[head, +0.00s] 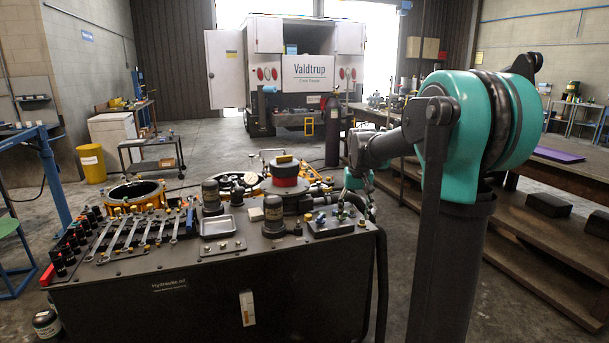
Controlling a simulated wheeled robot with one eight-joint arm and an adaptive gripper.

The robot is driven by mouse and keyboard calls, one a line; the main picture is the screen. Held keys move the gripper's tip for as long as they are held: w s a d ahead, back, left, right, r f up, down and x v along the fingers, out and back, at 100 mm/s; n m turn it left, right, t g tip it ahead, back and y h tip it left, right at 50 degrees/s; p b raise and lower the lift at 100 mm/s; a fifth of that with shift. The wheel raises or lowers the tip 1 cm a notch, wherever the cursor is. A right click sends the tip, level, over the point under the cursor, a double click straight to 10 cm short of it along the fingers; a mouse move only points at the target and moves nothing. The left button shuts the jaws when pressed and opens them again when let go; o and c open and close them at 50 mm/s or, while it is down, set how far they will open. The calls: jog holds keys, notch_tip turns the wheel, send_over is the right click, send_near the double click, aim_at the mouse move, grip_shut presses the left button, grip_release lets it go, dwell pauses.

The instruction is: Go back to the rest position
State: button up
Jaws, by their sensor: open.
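My gripper (360,208) is small and dark there, open, beside the small tray of fittings (330,222). Nothing can be made out between its fingers. Whether the fingertips touch anything behind the bench's edge cannot be told.
A yellow-rimmed housing (135,194) stands behind. Wooden shelving (520,235) lines the right. Open floor lies beyond toward the white truck (306,72).

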jog(key=s+d+f+t, duration=0.1)
jog(key=s+f, duration=0.7)
jog(key=s, duration=0.6)
jog(key=s+d+f+t, duration=0.1)
jog(key=s+f, duration=0.8)
jog(key=s, duration=0.5)
jog(key=shift+s+t, duration=0.3)
